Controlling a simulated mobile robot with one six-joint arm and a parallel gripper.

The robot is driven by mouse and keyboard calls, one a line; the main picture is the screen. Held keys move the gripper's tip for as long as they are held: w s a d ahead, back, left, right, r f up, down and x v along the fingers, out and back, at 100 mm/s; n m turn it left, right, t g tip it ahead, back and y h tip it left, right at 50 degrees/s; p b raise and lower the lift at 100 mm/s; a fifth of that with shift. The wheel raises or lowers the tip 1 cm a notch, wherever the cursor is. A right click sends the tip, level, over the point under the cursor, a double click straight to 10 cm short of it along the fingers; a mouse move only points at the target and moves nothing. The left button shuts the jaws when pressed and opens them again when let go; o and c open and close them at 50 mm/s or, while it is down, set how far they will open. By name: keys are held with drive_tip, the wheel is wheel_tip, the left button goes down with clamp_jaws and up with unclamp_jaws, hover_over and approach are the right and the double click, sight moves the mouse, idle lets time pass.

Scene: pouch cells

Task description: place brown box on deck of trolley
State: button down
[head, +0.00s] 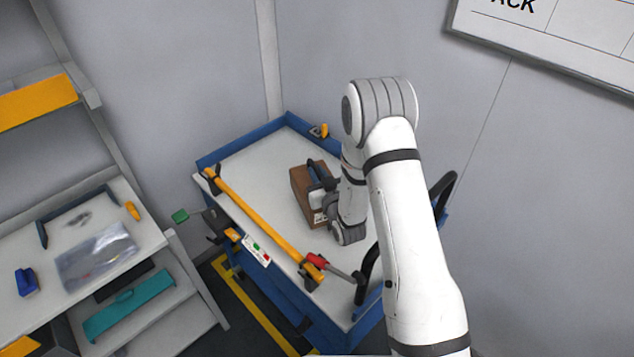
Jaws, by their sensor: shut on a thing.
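The brown box (303,180) is over the white deck of the blue-rimmed trolley (258,166), near the middle of the deck. A white label shows on its near end. My gripper (322,186) is at the right side of the box and shut on it. My wrist hides the box's right part and the fingertips. I cannot tell whether the box touches the deck or hangs just above it.
A small yellow item (319,131) is at the back corner. A shelf rack (150,238) stands left. Bare deck lies left of the box.

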drive_tip(key=shift+f+p, duration=0.4)
drive_tip(key=shift+f, duration=1.5)
drive_tip(key=c, duration=1.4)
unclamp_jaws()
drive_tip(key=b+v, duration=0.2)
drive_tip(key=v, duration=0.5)
drive_tip(key=shift+b, duration=0.35)
drive_tip(key=shift+s+d, duration=0.1)
drive_tip(key=shift+s, duration=0.2)
drive_tip(key=shift+w, duration=0.1)
